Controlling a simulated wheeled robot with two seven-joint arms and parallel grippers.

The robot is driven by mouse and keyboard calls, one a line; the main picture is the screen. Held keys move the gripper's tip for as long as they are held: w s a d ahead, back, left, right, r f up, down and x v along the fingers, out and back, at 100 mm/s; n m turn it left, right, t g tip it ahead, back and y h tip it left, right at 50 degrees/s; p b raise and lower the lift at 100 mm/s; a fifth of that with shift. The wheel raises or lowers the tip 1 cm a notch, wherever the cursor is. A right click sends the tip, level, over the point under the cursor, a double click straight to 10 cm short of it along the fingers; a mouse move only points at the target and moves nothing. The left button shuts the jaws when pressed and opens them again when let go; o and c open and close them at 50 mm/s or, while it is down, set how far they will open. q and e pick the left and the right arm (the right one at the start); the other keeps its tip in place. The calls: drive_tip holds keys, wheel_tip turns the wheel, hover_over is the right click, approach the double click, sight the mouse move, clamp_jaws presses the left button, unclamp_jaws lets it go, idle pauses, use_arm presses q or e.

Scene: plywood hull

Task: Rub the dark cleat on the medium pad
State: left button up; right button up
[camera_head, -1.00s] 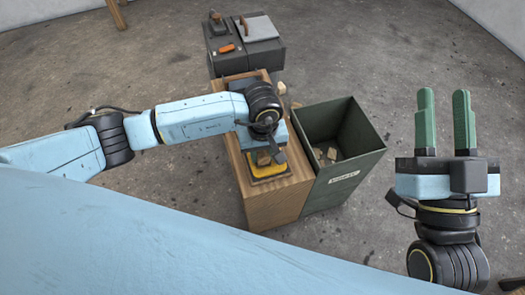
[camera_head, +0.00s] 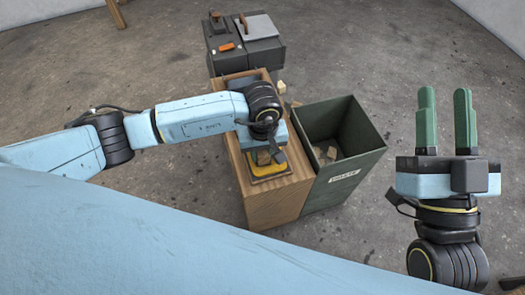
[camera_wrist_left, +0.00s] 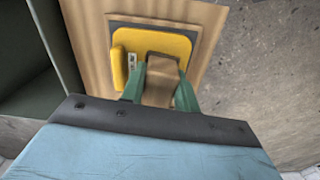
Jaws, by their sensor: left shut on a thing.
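The brown wooden cleat (camera_wrist_left: 160,86) is between the green fingers of my left gripper (camera_wrist_left: 163,92), which is shut on it. The pad (camera_wrist_left: 170,40) is yellow, with a small label and a raised yellow strip at its left, and sits on a dark plate on the wooden stand. The cleat is over the pad's near part; whether it touches the pad is hard to tell. In the head view the pad (camera_head: 262,171) shows below my left wrist, which hides much of the gripper. My right gripper (camera_head: 446,115) is open and empty, raised at the right.
The wooden stand (camera_head: 272,207) adjoins a green open bin (camera_head: 341,180) with wood scraps inside. Behind is a dark cabinet (camera_head: 245,60) with an orange item (camera_head: 226,46) and other things on top. A small wood block (camera_head: 281,87) is beyond the stand. Open floor surrounds them.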

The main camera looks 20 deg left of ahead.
use_arm(q)
drive_tip(key=shift+f, duration=0.25)
drive_tip(key=shift+s+d, duration=0.1)
drive_tip(key=shift+s+d, duration=0.4)
drive_tip(key=shift+s, duration=0.25)
drive_tip(key=shift+w+a+f+b, duration=0.1)
drive_tip(key=shift+w+a+b, duration=0.45)
drive_tip(key=shift+w, duration=0.2)
drive_tip(key=shift+w+a+f+b, duration=0.1)
drive_tip(key=shift+w+a+b, duration=0.35)
drive_tip(key=shift+w, duration=0.25)
drive_tip(key=shift+s+d+r+p, duration=0.15)
drive_tip(key=shift+s+d+p, duration=0.3)
drive_tip(key=shift+s, duration=0.25)
drive_tip(key=shift+s+d+p, duration=0.3)
drive_tip(key=shift+s+d, duration=0.25)
drive_tip(key=shift+s, duration=0.25)
drive_tip(key=shift+w+a+r+b, duration=0.1)
drive_tip(key=shift+w+a+b, duration=0.4)
drive_tip(key=shift+w, duration=0.3)
drive_tip(key=shift+w+a+r+b, duration=0.1)
drive_tip(key=shift+w+a+b, duration=0.35)
drive_tip(key=shift+w, duration=0.3)
drive_tip(key=shift+s+d+p, duration=0.35)
drive_tip(key=shift+s+d, duration=0.05)
drive_tip(key=shift+s, duration=0.25)
drive_tip(key=shift+s+d+f, duration=0.15)
drive_tip(key=shift+s+d, duration=0.4)
drive_tip(key=shift+s, duration=0.3)
